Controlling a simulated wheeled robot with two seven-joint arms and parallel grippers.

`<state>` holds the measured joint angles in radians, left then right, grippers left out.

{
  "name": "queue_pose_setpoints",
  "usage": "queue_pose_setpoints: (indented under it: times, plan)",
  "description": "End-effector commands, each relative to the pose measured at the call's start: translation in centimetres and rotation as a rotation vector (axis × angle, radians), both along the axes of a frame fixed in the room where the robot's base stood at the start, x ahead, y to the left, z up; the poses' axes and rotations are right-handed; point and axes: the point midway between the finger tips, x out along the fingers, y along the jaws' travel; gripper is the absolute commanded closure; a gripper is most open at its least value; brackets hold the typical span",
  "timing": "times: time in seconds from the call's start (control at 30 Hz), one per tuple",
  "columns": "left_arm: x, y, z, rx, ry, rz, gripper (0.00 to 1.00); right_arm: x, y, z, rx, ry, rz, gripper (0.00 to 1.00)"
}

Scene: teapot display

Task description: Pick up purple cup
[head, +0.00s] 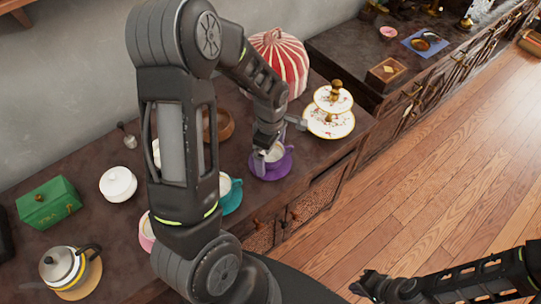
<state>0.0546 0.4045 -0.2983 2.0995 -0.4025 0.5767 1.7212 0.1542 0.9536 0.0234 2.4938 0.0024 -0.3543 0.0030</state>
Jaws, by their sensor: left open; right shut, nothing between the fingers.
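The purple cup (284,165) stands on the dark counter near its front edge, on a purple saucer (270,177). My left gripper (264,158) is open and points down at the cup's left side and rim. Its fingers overlap the cup in the view, and I cannot tell whether they touch it. Part of the cup is hidden behind the gripper. My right gripper (364,287) is shut and empty, low at the right over the wooden floor, away from the counter.
A teal cup (232,193) stands left of the purple one, partly behind my arm. A tiered plate stand (330,122) is to the right, and a red-striped pumpkin-shaped pot (282,62) behind. A white lidded pot (118,184), green box (48,202) and striped kettle (66,268) stand at left.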

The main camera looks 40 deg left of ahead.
Motion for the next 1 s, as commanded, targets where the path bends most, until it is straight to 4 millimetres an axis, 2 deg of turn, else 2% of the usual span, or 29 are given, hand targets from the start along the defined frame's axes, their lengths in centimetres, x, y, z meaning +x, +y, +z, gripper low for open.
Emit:
queue_pose_setpoints:
  times: [0.2, 1.0]
  plan:
    - [0.01, 0.0, 0.02, 0.0, 0.0, 0.0, 0.02, 0.0, 0.0, 0.0, 0.0, 0.0, 0.0, 1.0]
    - [0.0, 0.0, 0.02, 0.0, 0.0, 0.0, 0.67, 0.01, 0.01, 0.0, 0.0, 0.0, 0.0, 1.0]
